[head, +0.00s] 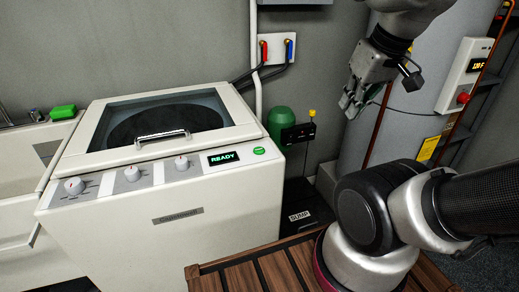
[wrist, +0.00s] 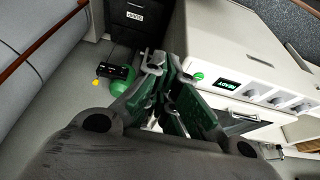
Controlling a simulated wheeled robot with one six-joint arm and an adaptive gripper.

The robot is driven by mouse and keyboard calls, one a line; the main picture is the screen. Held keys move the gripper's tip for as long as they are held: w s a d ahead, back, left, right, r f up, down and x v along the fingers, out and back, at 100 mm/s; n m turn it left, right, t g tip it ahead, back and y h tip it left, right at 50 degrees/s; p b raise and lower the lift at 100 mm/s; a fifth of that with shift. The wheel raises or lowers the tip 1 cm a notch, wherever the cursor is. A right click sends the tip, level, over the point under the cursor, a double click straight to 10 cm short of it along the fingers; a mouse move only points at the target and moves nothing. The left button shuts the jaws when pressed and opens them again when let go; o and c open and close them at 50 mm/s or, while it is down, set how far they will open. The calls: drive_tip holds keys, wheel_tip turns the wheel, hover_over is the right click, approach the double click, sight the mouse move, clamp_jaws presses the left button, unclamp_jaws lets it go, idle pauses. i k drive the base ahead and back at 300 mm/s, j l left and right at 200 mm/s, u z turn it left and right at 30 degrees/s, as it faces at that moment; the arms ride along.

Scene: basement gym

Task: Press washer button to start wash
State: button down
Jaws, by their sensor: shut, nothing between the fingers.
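The cream washer (head: 240,205) stands at the left of the head view with its glass-topped lid (head: 160,115) down. Its green round button (head: 259,151) sits at the right end of the front panel, beside a display (head: 222,158) that reads READY. The button also shows in the wrist view (wrist: 198,76), just right of the fingertips. My gripper (head: 347,106) is shut and empty, raised to the right of the washer and apart from it. In the wrist view my gripper (wrist: 166,62) points toward the washer's button end; its fingers hide part of the front.
Three knobs (head: 75,186) line the panel's left. A green tank (head: 283,128) and a black sump box (head: 302,212) stand right of the washer. A grey water heater (head: 415,100) with a control box (head: 465,75) is behind my arm. A green sponge-like block (head: 63,112) lies left.

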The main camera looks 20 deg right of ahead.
sight(258, 150)
drive_tip(key=k+j+u, duration=0.15)
drive_tip(key=j, duration=0.3)
drive_tip(key=k+j+u, duration=0.15)
drive_tip(key=j, duration=0.25)
drive_tip(key=j+u, duration=0.15)
drive_tip(key=j, duration=0.3)
